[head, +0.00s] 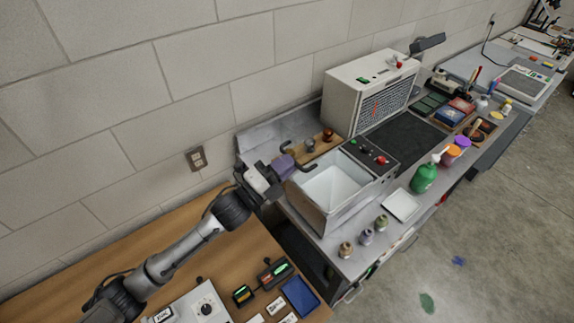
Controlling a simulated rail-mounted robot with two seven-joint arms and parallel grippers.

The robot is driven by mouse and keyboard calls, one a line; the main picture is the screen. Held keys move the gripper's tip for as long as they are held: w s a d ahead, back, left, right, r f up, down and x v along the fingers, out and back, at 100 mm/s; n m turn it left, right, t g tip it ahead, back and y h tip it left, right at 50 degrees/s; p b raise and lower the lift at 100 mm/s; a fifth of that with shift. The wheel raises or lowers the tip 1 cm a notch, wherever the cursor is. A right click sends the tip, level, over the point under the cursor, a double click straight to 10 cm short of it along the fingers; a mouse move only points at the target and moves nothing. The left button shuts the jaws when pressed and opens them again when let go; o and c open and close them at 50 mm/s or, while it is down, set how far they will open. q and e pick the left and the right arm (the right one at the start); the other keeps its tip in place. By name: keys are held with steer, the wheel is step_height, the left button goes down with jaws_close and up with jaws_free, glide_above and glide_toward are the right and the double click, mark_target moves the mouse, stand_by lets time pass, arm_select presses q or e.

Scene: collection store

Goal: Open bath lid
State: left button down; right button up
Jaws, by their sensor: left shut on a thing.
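The bath (331,190) is a grey box with a white inner basin, set in the metal bench. Its top is uncovered and the inside shows. My left gripper (294,157) is at the bath's back left corner, with a purple body and dark curved fingers. It is shut on a part at the bath's edge, which I take to be the lid. The lid itself is hard to make out, seen edge-on or hidden by the gripper. My right gripper is not in view.
A wooden board (327,147) with knobs lies behind the bath. A control panel (371,150) and white cabinet (362,92) stand to its right. Several small jars, a white tray (401,205) and a green bottle (424,178) stand in front and right. A wall runs behind.

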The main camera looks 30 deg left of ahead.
arm_select(q)
steer(key=c, duration=1.2)
jaws_free()
steer(key=shift+b+v, duration=1.15)
steer(key=shift+v, duration=5.8)
steer(key=shift+w, duration=0.1)
